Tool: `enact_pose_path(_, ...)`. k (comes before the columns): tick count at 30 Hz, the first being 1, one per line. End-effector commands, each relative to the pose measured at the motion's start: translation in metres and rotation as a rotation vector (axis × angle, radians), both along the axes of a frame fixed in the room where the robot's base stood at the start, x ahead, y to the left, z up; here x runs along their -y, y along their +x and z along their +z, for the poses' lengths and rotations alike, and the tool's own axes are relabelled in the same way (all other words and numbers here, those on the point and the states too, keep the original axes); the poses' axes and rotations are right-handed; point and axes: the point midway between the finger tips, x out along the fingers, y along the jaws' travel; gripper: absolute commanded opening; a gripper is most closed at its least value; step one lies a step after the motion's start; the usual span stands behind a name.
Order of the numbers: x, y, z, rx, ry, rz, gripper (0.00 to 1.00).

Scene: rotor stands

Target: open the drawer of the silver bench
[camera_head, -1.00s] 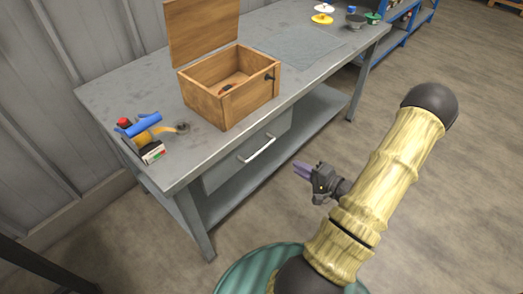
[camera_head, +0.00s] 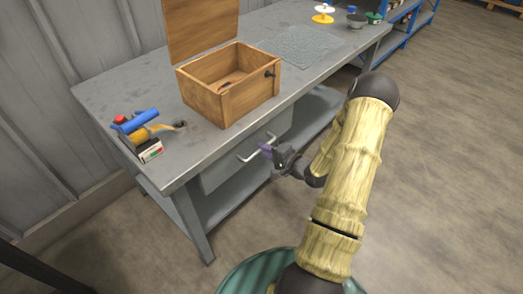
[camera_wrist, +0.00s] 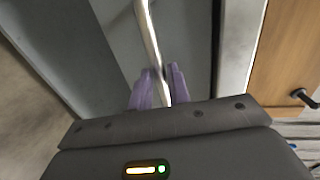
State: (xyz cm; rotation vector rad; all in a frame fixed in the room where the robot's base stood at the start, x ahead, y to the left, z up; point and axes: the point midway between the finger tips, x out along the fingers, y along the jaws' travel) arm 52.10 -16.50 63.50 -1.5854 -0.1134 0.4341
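The silver bench (camera_head: 100,93) is a grey metal workbench on the left of the head view. Its drawer (camera_head: 221,171) hangs under the top at the front and looks closed. The drawer has a pale bar handle (camera_head: 252,152), which also runs down the middle of the wrist view (camera_wrist: 148,32). My gripper (camera_head: 266,149) is at the right end of the handle. In the wrist view its two purple fingers (camera_wrist: 160,75) lie on either side of the bar, parted with a narrow gap. Whether they touch the bar is hard to tell.
An open wooden box (camera_head: 213,97) stands on the bench top above the drawer. A blue, yellow and red item (camera_head: 140,128) lies on the left of the top. Blue shelving (camera_head: 405,32) stands behind. The floor on the right is clear.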

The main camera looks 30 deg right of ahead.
Motion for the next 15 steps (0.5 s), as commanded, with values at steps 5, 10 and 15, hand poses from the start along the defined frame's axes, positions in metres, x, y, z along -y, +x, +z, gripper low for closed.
enact_pose_path(5, -0.006, 0.015, -0.003, 0.001, 0.001, 0.001, 0.18)
enact_pose_path(10, -0.006, 0.017, -0.003, 0.000, 0.001, 0.000, 0.18)
enact_pose_path(15, -0.006, 0.016, -0.003, 0.000, 0.001, 0.000, 0.09)
